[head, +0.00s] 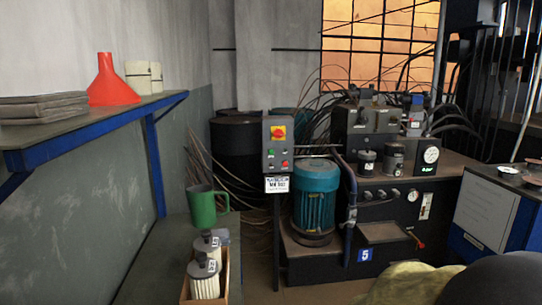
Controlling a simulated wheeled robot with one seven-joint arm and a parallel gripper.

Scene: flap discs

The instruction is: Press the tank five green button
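A grey control box (277,145) stands on a dark post, left of the blue-green motor. It carries a red and yellow rotary switch (278,132) at the top. Below the switch is a small green button (271,153) on the left side. A red button (284,163) sits at the lower right. A white label (276,184) hangs under the box; its text is too small to read surely. A blue sign with a white 5 (365,255) is on the front of the machine at right. My gripper is not in view.
The blue-green motor (315,197) and hydraulic unit (405,205) fill the centre right. A blue-edged shelf (100,125) juts out at left, with a red funnel (110,82). Below are a green jug (203,207) and a box of filters (226,285). A yellowish shape (408,285) blocks the lower right.

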